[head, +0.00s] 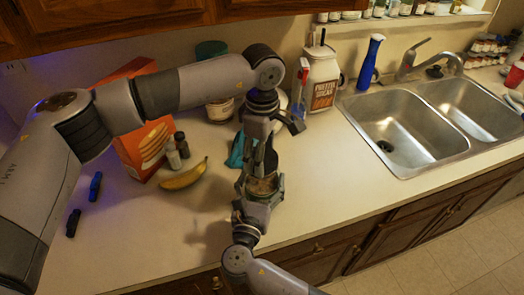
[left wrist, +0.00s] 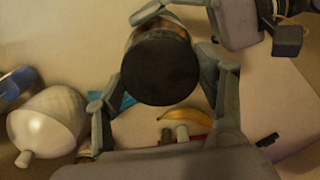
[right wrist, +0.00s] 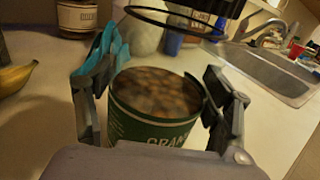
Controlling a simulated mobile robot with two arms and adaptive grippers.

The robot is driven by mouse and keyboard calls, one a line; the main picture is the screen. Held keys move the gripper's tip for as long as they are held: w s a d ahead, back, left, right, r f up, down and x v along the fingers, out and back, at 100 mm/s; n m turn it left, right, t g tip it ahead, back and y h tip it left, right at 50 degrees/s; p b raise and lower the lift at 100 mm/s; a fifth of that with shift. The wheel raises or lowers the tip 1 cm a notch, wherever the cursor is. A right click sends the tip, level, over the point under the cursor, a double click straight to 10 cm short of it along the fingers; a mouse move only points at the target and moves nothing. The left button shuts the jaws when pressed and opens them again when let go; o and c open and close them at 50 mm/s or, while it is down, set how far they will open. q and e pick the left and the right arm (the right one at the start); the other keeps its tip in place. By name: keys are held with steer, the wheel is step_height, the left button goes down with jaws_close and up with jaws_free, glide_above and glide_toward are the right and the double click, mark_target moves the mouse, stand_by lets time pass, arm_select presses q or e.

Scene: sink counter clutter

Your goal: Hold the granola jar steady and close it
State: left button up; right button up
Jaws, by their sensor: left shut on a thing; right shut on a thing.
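The green granola jar (right wrist: 152,115) stands open-topped between the fingers of my right gripper (right wrist: 160,112), with brown granola visible inside. In the head view the jar (head: 262,186) is partly covered by the fingers of my right gripper. My left gripper (left wrist: 165,85) is shut on a dark round lid (left wrist: 160,65), which fills much of the left wrist view. In the right wrist view the black rim of the lid (right wrist: 172,27) shows above and beyond the jar mouth, apart from it. In the head view my left gripper (head: 262,155) comes down over the jar.
A banana (head: 184,176), small bottles (head: 181,146) and an orange box (head: 136,125) stand left of the grippers. A teal cloth (right wrist: 118,45) lies close behind the jar. A white labelled jar (head: 321,82), a blue bottle (head: 370,62) and the sink (head: 400,125) are right.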

arm_select(q)
steer(key=shift+f, duration=0.25)
arm_select(e)
jaws_close()
arm_select(q)
steer(key=m, duration=1.6)
steer(key=shift+m, duration=0.3)
steer(key=m, duration=0.6)
steer(key=o, duration=0.8)
